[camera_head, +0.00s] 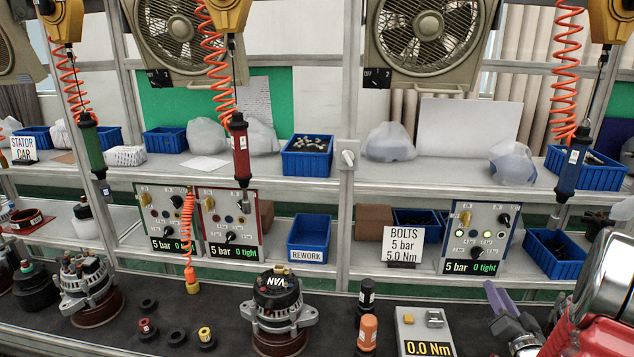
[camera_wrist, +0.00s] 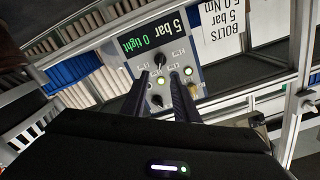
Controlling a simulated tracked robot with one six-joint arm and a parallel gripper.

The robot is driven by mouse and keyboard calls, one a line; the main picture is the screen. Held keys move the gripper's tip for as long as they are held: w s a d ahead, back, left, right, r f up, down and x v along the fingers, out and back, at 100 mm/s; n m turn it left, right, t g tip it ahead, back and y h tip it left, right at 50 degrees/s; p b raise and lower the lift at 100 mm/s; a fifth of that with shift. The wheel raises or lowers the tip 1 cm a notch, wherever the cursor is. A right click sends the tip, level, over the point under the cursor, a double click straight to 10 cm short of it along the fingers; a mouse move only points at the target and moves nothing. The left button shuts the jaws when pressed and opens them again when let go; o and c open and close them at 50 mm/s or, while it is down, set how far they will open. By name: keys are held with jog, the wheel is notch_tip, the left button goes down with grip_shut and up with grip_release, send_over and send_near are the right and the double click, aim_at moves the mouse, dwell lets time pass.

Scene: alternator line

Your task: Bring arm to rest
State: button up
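My gripper (camera_wrist: 160,75) shows in the wrist view as two dark fingers standing apart. Nothing is held between them. Behind the fingers is a control box (camera_wrist: 190,70) with a green "5 bar 0 tight" display, seen upside down and tilted. It appears to be the right-hand control box (camera_head: 480,237) in the head view, which has lit lamps. In the head view, red and silver parts (camera_head: 610,285) fill the lower right corner and look like my arm.
An alternator marked VAN (camera_head: 279,312) and another alternator (camera_head: 88,290) stand on the dark bench. A torque readout (camera_head: 425,333) shows 0.0 Nm. Hanging tools include a red one (camera_head: 240,150) and a blue one (camera_head: 572,165). A blue REWORK bin (camera_head: 309,238) sits on the lower shelf.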

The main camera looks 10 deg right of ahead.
jog(key=w+a+r+n+g, duration=0.1)
jog(key=a+r+n+g, duration=0.15)
jog(key=a+r, duration=0.4)
jog(key=a+r+n+g, duration=0.1)
jog(key=a+r+g, duration=0.25)
jog(key=a, duration=0.65)
jog(key=s+a+r+n+g+y, duration=0.1)
jog(key=s+a+n+g+y, duration=0.4)
jog(key=s+a, duration=1.7)
jog(key=shift+s+a+r+n+g, duration=0.15)
jog(key=shift+a+n+g, duration=0.25)
jog(key=shift+a, duration=0.6)
